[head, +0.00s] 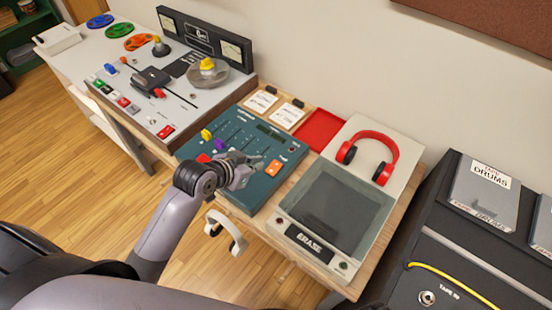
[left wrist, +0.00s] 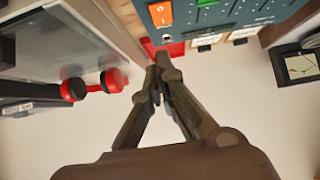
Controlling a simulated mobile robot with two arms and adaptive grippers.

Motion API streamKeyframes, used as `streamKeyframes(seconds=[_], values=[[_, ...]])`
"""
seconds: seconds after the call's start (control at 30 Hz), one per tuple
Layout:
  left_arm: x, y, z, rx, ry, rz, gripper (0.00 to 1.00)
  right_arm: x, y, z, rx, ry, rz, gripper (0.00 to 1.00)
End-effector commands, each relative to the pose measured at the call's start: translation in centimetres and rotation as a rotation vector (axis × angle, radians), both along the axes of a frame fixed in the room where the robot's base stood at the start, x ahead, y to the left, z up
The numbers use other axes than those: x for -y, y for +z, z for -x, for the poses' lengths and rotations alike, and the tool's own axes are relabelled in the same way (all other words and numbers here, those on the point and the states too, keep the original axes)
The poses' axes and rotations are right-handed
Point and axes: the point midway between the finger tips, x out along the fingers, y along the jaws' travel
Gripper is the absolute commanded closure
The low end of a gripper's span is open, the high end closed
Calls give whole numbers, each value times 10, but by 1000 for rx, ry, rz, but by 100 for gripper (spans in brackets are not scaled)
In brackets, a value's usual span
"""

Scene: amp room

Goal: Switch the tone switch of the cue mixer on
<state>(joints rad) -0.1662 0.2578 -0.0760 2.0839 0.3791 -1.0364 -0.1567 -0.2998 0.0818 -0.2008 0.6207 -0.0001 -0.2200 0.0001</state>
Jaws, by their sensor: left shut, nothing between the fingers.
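The cue mixer (head: 233,187) is the teal panel in the middle of the head view, with sliders and coloured caps. An orange rocker switch (head: 274,168) sits at its right side; it also shows at the top of the left wrist view (left wrist: 160,13). I cannot read its label or tell its position. My left gripper (head: 258,162) is shut and empty, over the mixer just left of the orange switch in the head view. Its fingertips (left wrist: 161,66) meet in the left wrist view, below the switch in the picture. The arm hides part of the mixer's front.
An eraser box (head: 333,207) and red headphones (head: 370,155) lie right of the mixer. Note cards (head: 261,101) and a red pad (head: 319,130) lie behind it. A tape deck (head: 150,95) stands left. A black amp case (head: 440,235) is far right.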

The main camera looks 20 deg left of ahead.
Motion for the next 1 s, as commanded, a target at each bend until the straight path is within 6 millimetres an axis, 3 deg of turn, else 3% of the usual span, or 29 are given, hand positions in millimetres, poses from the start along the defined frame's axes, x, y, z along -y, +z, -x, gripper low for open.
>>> streamKeyframes(seconds=[0.13, 0.57, 1.0], values=[[-2, 12, -17, 48, -6, 14, 100, 0, 0, 0, -1, 0, 0, 59], [-1, 9, -21, 49, -6, 17, 100, 0, 1, 1, -2, 0, 0, 59], [20, -37, -78, 48, -6, 18, 100, 0, 10, 1, -1, -1, -1, 59]])
